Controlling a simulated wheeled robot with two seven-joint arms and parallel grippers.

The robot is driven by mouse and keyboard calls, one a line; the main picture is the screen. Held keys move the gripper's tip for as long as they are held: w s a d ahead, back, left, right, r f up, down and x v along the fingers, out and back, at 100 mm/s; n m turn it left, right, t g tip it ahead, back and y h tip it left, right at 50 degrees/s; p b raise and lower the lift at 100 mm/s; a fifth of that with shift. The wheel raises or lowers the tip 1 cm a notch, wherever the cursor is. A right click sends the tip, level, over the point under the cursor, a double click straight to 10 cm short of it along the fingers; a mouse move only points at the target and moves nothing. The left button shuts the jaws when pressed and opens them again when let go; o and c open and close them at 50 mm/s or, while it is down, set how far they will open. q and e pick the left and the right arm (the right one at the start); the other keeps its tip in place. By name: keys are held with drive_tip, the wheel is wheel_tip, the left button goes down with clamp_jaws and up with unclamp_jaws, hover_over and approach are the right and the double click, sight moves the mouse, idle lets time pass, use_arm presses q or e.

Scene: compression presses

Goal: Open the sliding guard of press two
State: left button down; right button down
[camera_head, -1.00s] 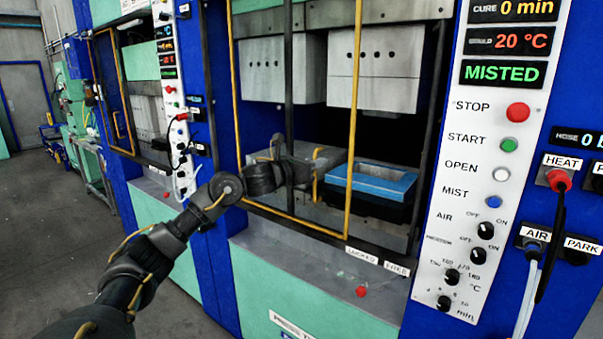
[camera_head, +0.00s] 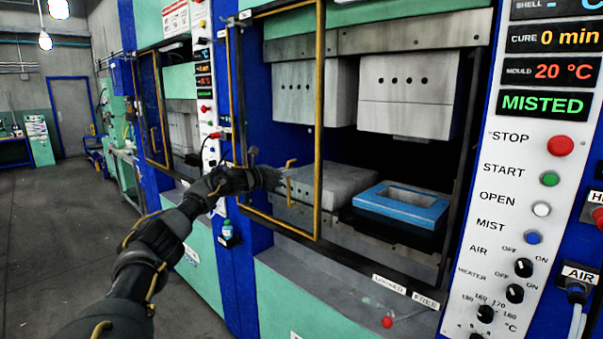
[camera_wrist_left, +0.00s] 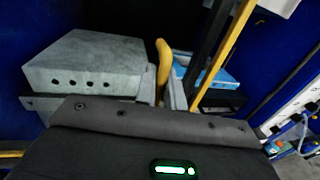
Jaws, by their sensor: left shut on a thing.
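The sliding guard of the near press is a yellow-edged frame (camera_head: 319,130) with a yellow handle (camera_head: 289,181). The guard stands at the left part of the press opening, and the right part, with the blue mould frame (camera_head: 402,207), is uncovered. My left gripper (camera_head: 277,179) is at the handle and shut on it; the fingertips are small and partly hidden. My right gripper is not in view.
A grey mould block (camera_head: 335,183) sits inside the press beside the blue frame. The control panel (camera_head: 520,200) stands right of the opening, its display reading MISTED. Another press (camera_head: 180,120) stands to the left. Open floor (camera_head: 60,220) lies at the left.

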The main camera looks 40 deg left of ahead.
use_arm(q)
drive_tip(key=shift+a+r, duration=0.1)
drive_tip(key=c, duration=1.8)
unclamp_jaws()
drive_tip(key=shift+c, duration=0.2)
drive_tip(key=s+a+b, duration=0.2)
drive_tip(key=s+b, duration=0.4)
drive_tip(key=s, duration=0.4)
drive_tip(key=shift+s+b, duration=0.3)
drive_tip(key=shift+b, duration=0.05)
